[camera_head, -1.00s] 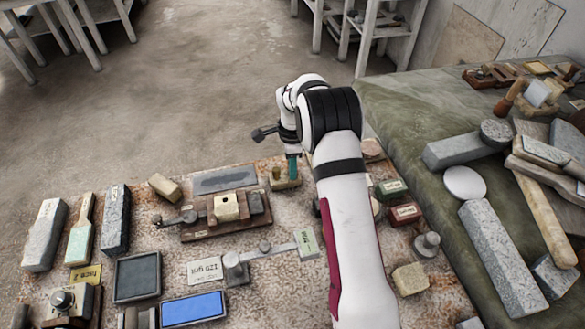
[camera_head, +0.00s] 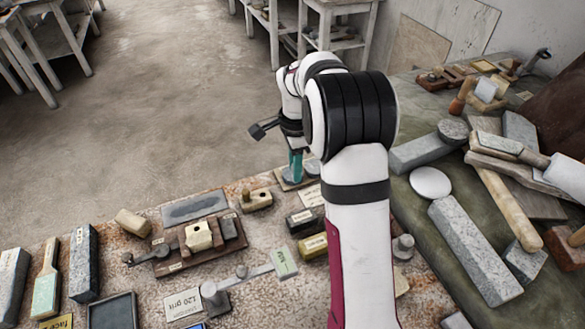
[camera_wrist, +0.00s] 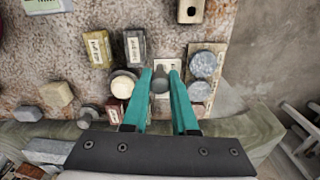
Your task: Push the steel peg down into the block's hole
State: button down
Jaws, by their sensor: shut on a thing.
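My gripper (camera_head: 296,172) points down at the bench's far edge, its teal fingers closed on the grey steel peg (camera_wrist: 160,80). In the wrist view my gripper (camera_wrist: 160,75) shows the peg's round end between the fingertips. I cannot make out the peg in the head view. A small pale block (camera_head: 257,199) with a dark hole lies left of and nearer than my gripper; it also shows at the top of the wrist view (camera_wrist: 190,10), apart from the peg.
A small board (camera_wrist: 193,115) with round grey discs (camera_wrist: 203,66) and a white label lies beside and under the fingers. Black and yellow boxes (camera_wrist: 134,46) and a pale round-topped piece (camera_wrist: 124,83) stand close on the left. Bare floor (camera_wrist: 265,50) lies beyond the bench edge.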

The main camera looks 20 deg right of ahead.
jog(key=a+n, duration=0.5)
jog(key=a, duration=2.1)
jog(key=shift+w+f, duration=0.25)
jog(key=shift+w, duration=0.1)
jog(key=shift+f, duration=2.45)
jog(key=shift+f, duration=1.75)
jog(key=c, duration=0.6)
grip_release()
jog(key=shift+r, duration=0.1)
